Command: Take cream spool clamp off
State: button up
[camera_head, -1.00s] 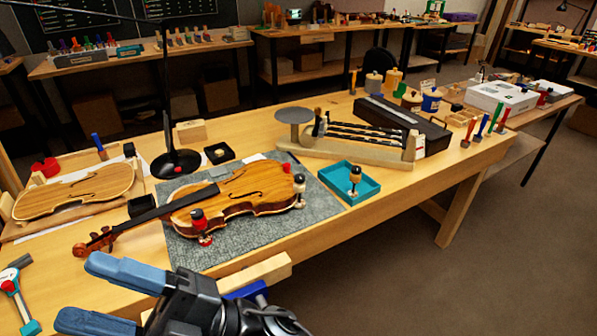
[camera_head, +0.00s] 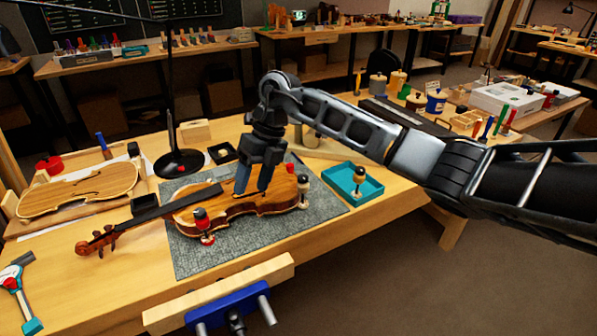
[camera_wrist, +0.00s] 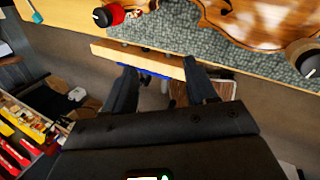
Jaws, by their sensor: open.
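The cream spool clamp (camera_head: 303,188), with a dark top, stands at the right edge of the violin (camera_head: 235,208). It also shows at the right edge of the wrist view (camera_wrist: 304,56). My gripper (camera_head: 252,192) is open and empty, fingers pointing down, and appears in front of the violin body, left of the cream clamp. In the wrist view the open fingers (camera_wrist: 160,70) are apart from the clamp. A red spool clamp (camera_head: 203,224) with a black top stands at the violin's near left edge. Another red piece (camera_head: 290,168) shows at the far edge.
A teal tray (camera_head: 372,192) right of the violin holds another dark-topped clamp (camera_head: 359,178). A grey mat (camera_head: 190,262) lies under the violin. A blue vise (camera_head: 228,306) juts from the bench front. A black lamp base (camera_head: 179,164) stands behind.

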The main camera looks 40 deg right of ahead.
aim_at(303, 176)
jog(key=d+r+h, duration=0.1)
jog(key=d, duration=0.3)
jog(key=d+r+m+h, duration=0.1)
jog(key=d+h, duration=0.1)
jog(key=d, duration=0.3)
jog(key=d+r+h, duration=0.1)
jog(key=d, duration=0.4)
jog(key=shift+s+d+m+g+h, duration=0.25)
jog(key=shift+s+m+g+h, duration=0.05)
jog(key=shift+s+g, duration=0.1)
jog(key=shift+d+f, duration=0.1)
jog(key=shift+d, duration=0.15)
notch_tip(303, 176, down, 7)
jog(key=shift+f+p, duration=0.15)
jog(key=shift+p, duration=0.35)
jog(key=shift+a, duration=0.1)
jog(key=shift+c, duration=0.4)
grip_shut()
